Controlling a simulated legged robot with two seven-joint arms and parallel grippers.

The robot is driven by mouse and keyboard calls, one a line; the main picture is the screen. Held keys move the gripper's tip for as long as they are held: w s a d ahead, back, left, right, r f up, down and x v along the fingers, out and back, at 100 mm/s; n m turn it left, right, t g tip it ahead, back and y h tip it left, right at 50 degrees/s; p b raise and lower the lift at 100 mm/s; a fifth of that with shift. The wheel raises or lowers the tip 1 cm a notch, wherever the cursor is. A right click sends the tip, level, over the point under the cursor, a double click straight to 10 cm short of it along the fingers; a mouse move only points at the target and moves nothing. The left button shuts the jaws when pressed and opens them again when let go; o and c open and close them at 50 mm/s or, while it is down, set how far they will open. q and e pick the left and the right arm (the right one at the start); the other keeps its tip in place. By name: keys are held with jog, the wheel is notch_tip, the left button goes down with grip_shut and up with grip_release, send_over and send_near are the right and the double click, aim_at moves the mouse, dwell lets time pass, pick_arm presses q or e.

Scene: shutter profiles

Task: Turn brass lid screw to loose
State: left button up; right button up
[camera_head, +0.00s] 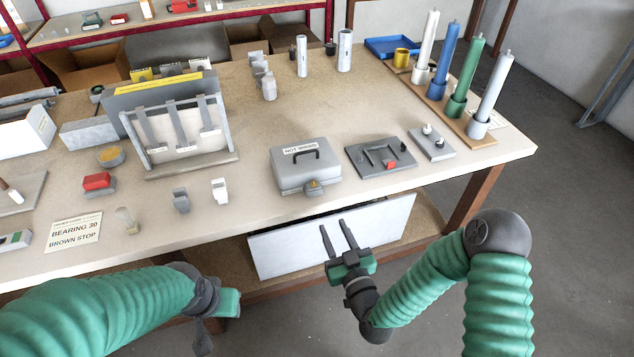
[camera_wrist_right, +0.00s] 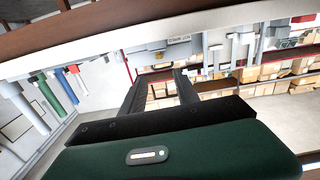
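The brass lid screw (camera_head: 315,187) sits on the front of a grey metal box (camera_head: 306,168) near the table's front edge. The fingers also show in the right wrist view (camera_wrist_right: 160,82). My left gripper (camera_head: 222,303) is at the lower left, partly hidden by its arm; its fingers cannot be made out clearly.
The wooden table (camera_head: 380,110) carries a dark plate with a red piece (camera_head: 381,157) right of the box. Several coloured cylinders stand on a wooden rack (camera_head: 478,138) at the right. Grey and white clips (camera_head: 181,200) lie left of the box. A pale panel (camera_head: 290,245) hangs below the table edge.

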aim_at(315, 185)
jog(key=x, duration=1.5)
jog(key=shift+w+f+p, duration=0.15)
jog(key=shift+p, duration=0.15)
grip_shut()
